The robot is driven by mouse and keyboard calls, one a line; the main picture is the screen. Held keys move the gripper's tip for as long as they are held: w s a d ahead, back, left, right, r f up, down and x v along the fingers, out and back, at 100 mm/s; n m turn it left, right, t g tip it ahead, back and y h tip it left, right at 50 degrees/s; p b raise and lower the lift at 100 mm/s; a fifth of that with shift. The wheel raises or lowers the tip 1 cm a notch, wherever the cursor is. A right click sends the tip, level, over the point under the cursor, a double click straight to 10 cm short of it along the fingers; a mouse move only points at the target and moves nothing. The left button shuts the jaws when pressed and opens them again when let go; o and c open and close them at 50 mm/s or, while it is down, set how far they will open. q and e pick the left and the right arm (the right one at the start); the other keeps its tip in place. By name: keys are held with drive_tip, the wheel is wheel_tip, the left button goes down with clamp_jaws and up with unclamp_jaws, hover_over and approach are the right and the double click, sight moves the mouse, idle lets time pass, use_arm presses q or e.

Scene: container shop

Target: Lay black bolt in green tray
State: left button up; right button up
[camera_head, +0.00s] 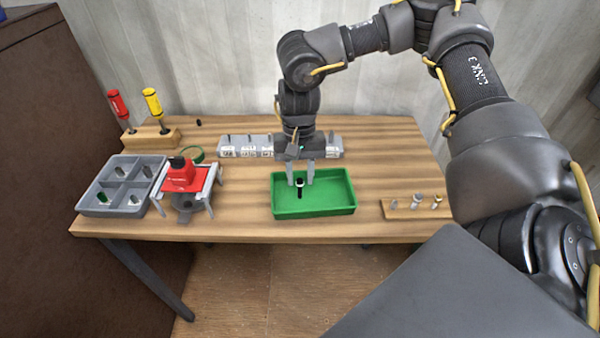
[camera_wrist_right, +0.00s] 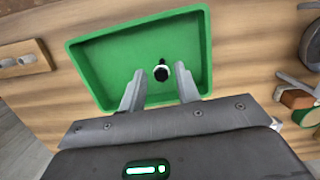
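The green tray (camera_head: 313,209) sits on the wooden table, and it also shows in the right wrist view (camera_wrist_right: 95,65). The black bolt (camera_head: 300,188) is inside the tray area, dark with a pale band near its top; it shows near the tray's middle in the right wrist view (camera_wrist_right: 161,72). My right gripper (camera_head: 301,182) points down over the tray. Its two fingers (camera_wrist_right: 159,90) are apart, with the bolt between and just beyond their tips and a gap on each side. Whether the bolt touches the tray floor is hard to tell. My left gripper is not in view.
A wooden strip with several bolts (camera_head: 400,210) lies right of the tray. A grey divided bin (camera_head: 100,208) and a red-topped fixture (camera_head: 181,178) stand left. Screwdrivers stand in a wooden block (camera_head: 150,140). A grey labelled rack (camera_head: 245,146) is behind my gripper.

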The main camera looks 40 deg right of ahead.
drive_tip(key=shift+o, duration=0.2)
drive_tip(key=shift+r, duration=0.1)
drive_tip(key=shift+r, duration=0.15)
wheel_tip(320, 180, up, 12)
drive_tip(key=w+p, duration=0.1)
drive_tip(key=p, duration=0.1)
drive_tip(key=shift+w+d, duration=0.2)
drive_tip(key=shift+d, duration=0.25)
